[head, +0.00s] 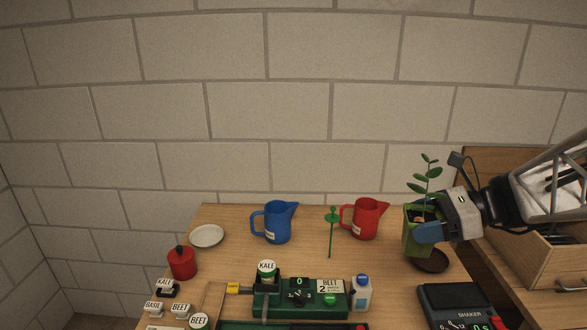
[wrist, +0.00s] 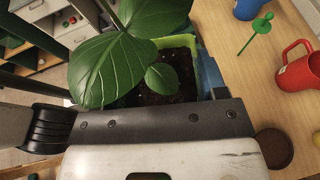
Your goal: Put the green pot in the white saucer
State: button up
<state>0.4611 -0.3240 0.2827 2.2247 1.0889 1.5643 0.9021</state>
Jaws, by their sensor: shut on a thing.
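The green pot (head: 411,243) holds soil and a leafy seedling, and it stands at the right of the table in the head view. My gripper (head: 428,231) is shut on it from the right. In the wrist view the pot's green rim (wrist: 178,41) and dark soil show close up, with leaves covering part of them. The pot looks upright, just above or behind a dark brown saucer (head: 432,262); I cannot tell if they touch. The white saucer (head: 207,236) lies empty at the table's far left.
A blue jug (head: 278,222), a red jug (head: 364,219) and a green stake (head: 331,230) stand between pot and white saucer. A red canister (head: 182,262) is in front of the saucer. A green device (head: 300,299), white bottle (head: 362,292) and black shaker (head: 458,306) are nearer.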

jog(key=w+a+f+n+g, duration=0.1)
jog(key=w+a+f, duration=0.3)
jog(key=w+a, duration=0.5)
jog(key=w+a+f, duration=0.4)
jog(key=w+a, duration=0.2)
jog(key=a, duration=0.5)
jog(key=w+a+f, duration=0.1)
jog(key=a+f, duration=0.3)
jog(key=a, duration=0.4)
jog(key=w+a+f+g, duration=0.1)
jog(key=a+f, duration=0.2)
jog(key=a, duration=0.6)
jog(key=w+a+f+n, duration=0.1)
jog(key=a+f, duration=0.3)
jog(key=a, duration=0.5)
jog(key=shift+a+f, duration=0.25)
jog(key=shift+f, duration=0.1)
jog(key=shift+w+a, duration=0.1)
jog(key=shift+w, duration=0.15)
jog(key=w+a+f, duration=0.1)
jog(key=w+a, duration=0.7)
jog(key=w, duration=0.5)
jog(key=shift+a+f, duration=0.25)
jog(key=shift+w, duration=0.1)
jog(key=shift+f, duration=1.75)
jog(key=shift+f, duration=0.5)
